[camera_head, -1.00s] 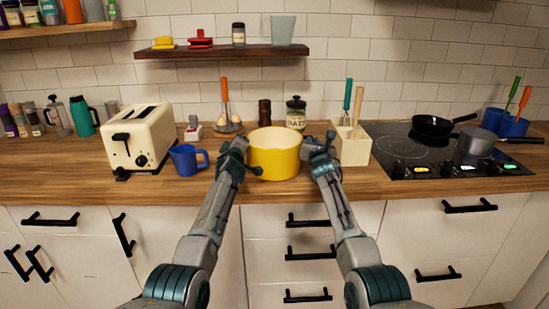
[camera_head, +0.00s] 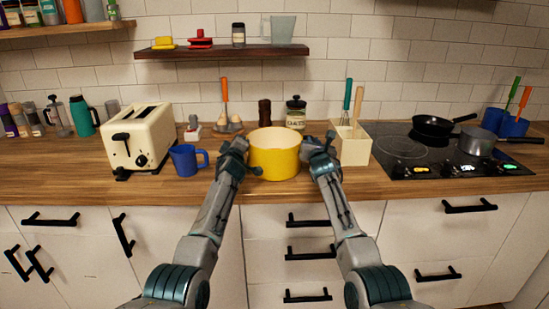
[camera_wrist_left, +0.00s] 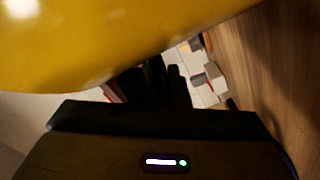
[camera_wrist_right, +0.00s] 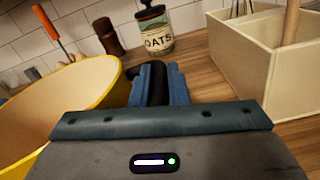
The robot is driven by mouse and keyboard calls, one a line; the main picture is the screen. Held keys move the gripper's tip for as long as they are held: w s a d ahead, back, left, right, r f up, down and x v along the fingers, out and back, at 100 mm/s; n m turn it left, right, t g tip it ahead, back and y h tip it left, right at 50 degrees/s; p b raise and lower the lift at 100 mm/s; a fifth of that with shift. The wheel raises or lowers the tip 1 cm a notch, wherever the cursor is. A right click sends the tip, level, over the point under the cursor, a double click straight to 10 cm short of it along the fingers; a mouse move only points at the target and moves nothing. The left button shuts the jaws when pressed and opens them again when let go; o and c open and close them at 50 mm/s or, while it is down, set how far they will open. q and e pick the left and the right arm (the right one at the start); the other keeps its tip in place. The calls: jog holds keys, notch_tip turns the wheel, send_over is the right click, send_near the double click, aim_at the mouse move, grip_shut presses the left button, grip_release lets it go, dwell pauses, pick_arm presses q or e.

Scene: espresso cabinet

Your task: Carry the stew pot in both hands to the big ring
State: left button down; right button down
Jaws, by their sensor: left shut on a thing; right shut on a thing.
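The yellow stew pot (camera_head: 274,157) stands upright at the counter's front, between my two grippers. My left gripper (camera_head: 240,152) is shut at the pot's left side, on its handle, which is mostly hidden. My right gripper (camera_head: 312,150) is shut at the right side, on the other handle, also hidden by the fingers. The yellow wall fills the top of the left wrist view (camera_wrist_left: 110,40), and its rim shows in the right wrist view (camera_wrist_right: 112,68). The big ring (camera_head: 400,147) is on the black hob, at its left, and looks bare.
A cream utensil box (camera_head: 352,150) stands just right of my right gripper, between pot and hob. A blue mug (camera_head: 187,160) and toaster (camera_head: 138,138) are to the left. A frying pan (camera_head: 431,125) and grey saucepan (camera_head: 478,141) sit on the hob. An oats jar (camera_head: 295,113) stands behind.

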pick_arm(q)
jog(key=shift+f, duration=0.1)
